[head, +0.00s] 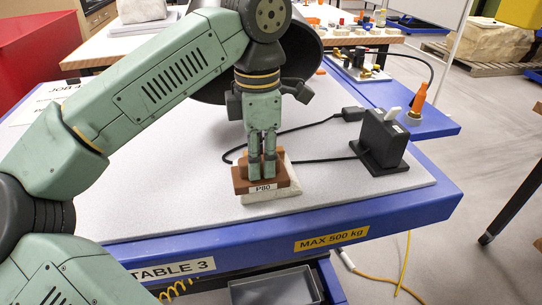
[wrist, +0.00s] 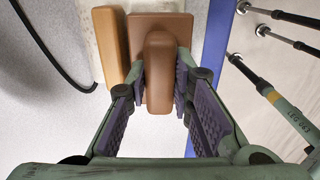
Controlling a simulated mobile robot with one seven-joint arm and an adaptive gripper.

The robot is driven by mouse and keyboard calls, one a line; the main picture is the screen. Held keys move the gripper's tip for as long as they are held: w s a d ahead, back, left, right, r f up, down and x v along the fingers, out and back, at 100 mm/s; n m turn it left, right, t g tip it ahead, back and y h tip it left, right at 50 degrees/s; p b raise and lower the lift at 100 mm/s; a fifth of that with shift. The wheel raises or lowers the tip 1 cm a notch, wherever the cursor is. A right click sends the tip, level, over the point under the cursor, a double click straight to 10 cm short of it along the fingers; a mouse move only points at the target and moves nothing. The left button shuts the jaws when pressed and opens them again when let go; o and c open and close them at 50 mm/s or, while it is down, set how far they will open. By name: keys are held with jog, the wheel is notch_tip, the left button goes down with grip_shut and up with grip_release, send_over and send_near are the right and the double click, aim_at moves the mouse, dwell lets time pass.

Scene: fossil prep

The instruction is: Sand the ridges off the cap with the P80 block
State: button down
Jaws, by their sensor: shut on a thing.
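The P80 block (head: 262,188) is a brown sanding block with a white label reading P80 and a raised, rounded handle. In the wrist view the block (wrist: 158,22) shows its handle between my fingers. My gripper (head: 262,168) points down and is shut on that handle; it also shows in the wrist view (wrist: 160,90). The block sits over a pale cream slab (head: 287,190), which looks like the cap, near the front of the grey tabletop. The block hides most of the slab's top, so I cannot see ridges. A tan bar (wrist: 110,45) lies beside the block.
A black device (head: 382,142) with a white switch stands to the right on a black plate. Its black cable (head: 318,160) loops behind the slab. The blue table edge (head: 390,207) is close in front. The tabletop to the left looks mostly clear.

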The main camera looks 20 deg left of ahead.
aim_at(285, 168)
jog(key=shift+s+a, duration=0.35)
jog(key=shift+a, duration=0.2)
jog(key=shift+w+d, duration=0.55)
jog(key=shift+d, duration=0.3)
jog(key=shift+w+d, duration=0.6)
jog(key=shift+d, duration=0.2)
jog(key=shift+w+d, duration=0.55)
jog(key=shift+d, duration=0.3)
jog(key=shift+s+a, duration=0.55)
jog(key=shift+a, duration=0.3)
jog(key=shift+s+a, duration=0.6)
jog(key=shift+a, duration=0.2)
jog(key=shift+s+a, duration=0.55)
jog(key=shift+a, duration=0.3)
jog(key=shift+d, duration=0.1)
jog(key=shift+w+d, duration=0.55)
jog(key=shift+d, duration=0.25)
jog(key=shift+w+d, duration=0.6)
jog(key=shift+d, duration=0.2)
jog(key=shift+w+d, duration=0.55)
jog(key=shift+d, duration=0.25)
